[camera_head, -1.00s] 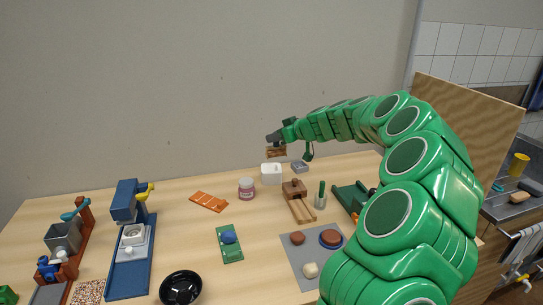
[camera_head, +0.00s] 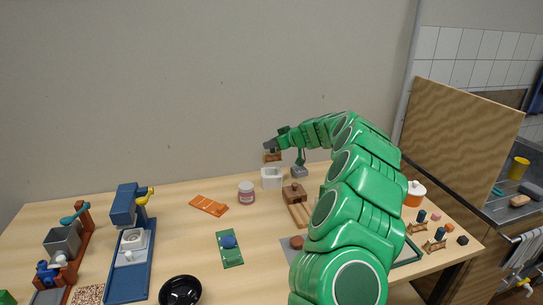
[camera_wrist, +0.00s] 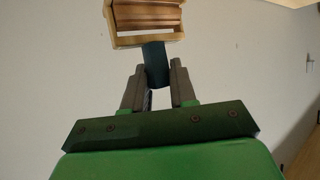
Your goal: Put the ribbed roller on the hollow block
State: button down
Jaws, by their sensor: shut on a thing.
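My gripper (camera_head: 269,147) is shut on the dark teal handle of the ribbed roller (camera_head: 272,157), above the back of the table. In the wrist view my gripper (camera_wrist: 158,78) has a finger on each side of the handle. The roller's ribbed wooden head (camera_wrist: 145,18) shows beyond the fingertips, partly cut off by the top edge. A white open-topped block (camera_head: 271,179), which looks like the hollow block, stands on the table below the roller. The roller is apart from it, with a gap beneath.
A small grey block (camera_head: 299,172) stands right of the white block, and a pink-labelled jar (camera_head: 246,194) to its left. A wooden tool (camera_head: 294,194) lies in front. My arm hides much of the right side of the table.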

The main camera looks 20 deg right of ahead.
jog(key=shift+w+d+f, duration=0.15)
jog(key=shift+w+f, duration=1)
jog(key=shift+f, duration=0.25)
jog(key=shift+w+f, duration=0.1)
jog(key=shift+w+f, duration=0.1)
jog(key=shift+f, duration=1.55)
jog(key=shift+f, duration=0.3)
jog(key=shift+f, duration=0.5)
jog(key=c, duration=0.9)
grip_release()
jog(key=shift+r, duration=0.1)
jog(key=shift+r, duration=0.15)
